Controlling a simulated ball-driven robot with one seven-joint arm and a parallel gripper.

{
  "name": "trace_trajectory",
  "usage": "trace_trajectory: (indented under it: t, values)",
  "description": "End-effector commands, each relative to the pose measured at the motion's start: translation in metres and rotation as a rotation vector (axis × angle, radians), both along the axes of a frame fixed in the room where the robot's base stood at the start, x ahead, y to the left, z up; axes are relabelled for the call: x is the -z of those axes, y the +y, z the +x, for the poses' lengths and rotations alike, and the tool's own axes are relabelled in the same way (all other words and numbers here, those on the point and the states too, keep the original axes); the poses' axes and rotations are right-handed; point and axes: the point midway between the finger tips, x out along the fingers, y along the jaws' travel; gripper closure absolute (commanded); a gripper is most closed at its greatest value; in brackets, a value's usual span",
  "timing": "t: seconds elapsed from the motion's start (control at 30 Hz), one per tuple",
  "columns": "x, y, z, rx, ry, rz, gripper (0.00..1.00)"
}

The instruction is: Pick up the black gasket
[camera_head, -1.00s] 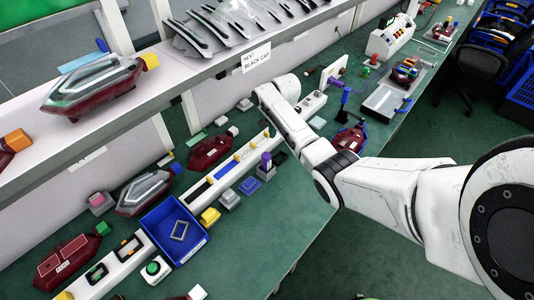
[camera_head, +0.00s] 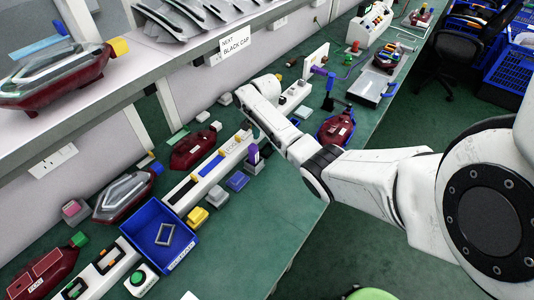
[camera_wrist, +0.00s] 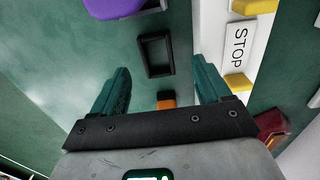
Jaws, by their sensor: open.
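The black gasket (camera_wrist: 156,55), a small dark rectangular frame, lies flat on the green bench in the wrist view. It is ahead of my gripper (camera_wrist: 160,83), near the middle of the picture. My gripper's two teal fingers are spread wide, one at each side, with no gasket between them. A small orange block (camera_wrist: 166,99) shows between the fingers, beside the gripper's black bar. In the head view, my arm reaches over the bench; its fingers and the gasket cannot be made out clearly there.
A purple object (camera_wrist: 113,8) stands left of the gasket. A white strip with a STOP label (camera_wrist: 238,45) and yellow blocks runs along the right. In the head view, a blue tray (camera_head: 180,262) holds a grey frame (camera_head: 165,234); red lamps (camera_head: 193,149) stand nearby.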

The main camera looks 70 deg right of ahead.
Motion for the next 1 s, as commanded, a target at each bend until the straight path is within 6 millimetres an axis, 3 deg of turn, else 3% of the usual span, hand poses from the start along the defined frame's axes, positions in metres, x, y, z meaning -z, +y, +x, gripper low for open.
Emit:
trace_trajectory:
  t: [0.03,0.3,0.77,1.0]
  values:
    - [0.011,-0.001,-0.002,0.001,0.001,0.000,0.23]
    - [0.039,-0.002,-0.004,0.000,0.001,-0.001,0.23]
    - [0.045,-0.002,-0.004,0.000,0.001,-0.001,0.23]
    - [0.045,-0.002,-0.004,0.000,0.001,0.000,0.46]
